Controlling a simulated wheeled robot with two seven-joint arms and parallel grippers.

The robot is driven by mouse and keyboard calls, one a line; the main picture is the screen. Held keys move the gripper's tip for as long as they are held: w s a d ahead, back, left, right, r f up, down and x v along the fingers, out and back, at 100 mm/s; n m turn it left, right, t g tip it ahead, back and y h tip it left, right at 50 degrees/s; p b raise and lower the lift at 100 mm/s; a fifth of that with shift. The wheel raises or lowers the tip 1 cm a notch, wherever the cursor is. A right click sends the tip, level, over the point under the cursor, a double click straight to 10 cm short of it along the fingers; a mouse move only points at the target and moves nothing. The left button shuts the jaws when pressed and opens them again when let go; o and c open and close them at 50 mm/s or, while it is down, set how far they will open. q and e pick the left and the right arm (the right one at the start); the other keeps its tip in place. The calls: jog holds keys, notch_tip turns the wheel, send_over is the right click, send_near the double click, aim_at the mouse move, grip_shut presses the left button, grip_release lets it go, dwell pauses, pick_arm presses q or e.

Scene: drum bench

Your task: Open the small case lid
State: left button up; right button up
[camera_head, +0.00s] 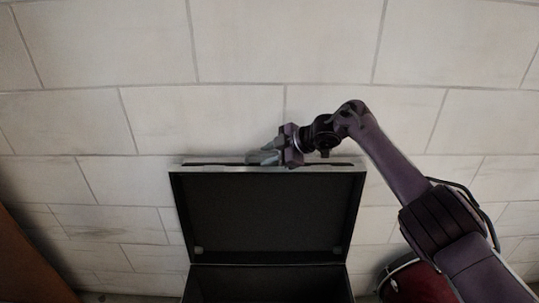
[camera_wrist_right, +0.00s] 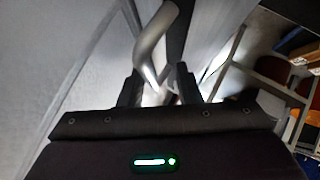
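The black case (camera_head: 265,282) stands at the bottom middle of the head view, its dark inside showing. Its lid (camera_head: 262,215) is raised, standing roughly upright with its lined inner face towards me. A metal handle shows in the right wrist view (camera_wrist_right: 152,48), at the lid's top edge. My right gripper (camera_head: 272,155) is at that top edge, left of its wrist. In the right wrist view its two dark fingers (camera_wrist_right: 158,88) are partly apart, with the handle filling the gap between them. The fingertips are partly hidden. My left gripper is out of view.
A pale block wall (camera_head: 240,45) is close behind the lid. A red drum (camera_head: 415,283) stands right of the case, partly behind my right arm. A brown wooden surface (camera_head: 28,265) is at lower left. Shelving (camera_wrist_right: 268,75) shows in the right wrist view.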

dwell(0.3)
jog(key=v, duration=0.7)
jog(key=shift+s+d+r, duration=0.1)
jog(key=shift+d, duration=0.1)
jog(key=shift+r, duration=0.15)
jog(key=shift+s+d, duration=0.1)
jog(key=shift+d, duration=0.05)
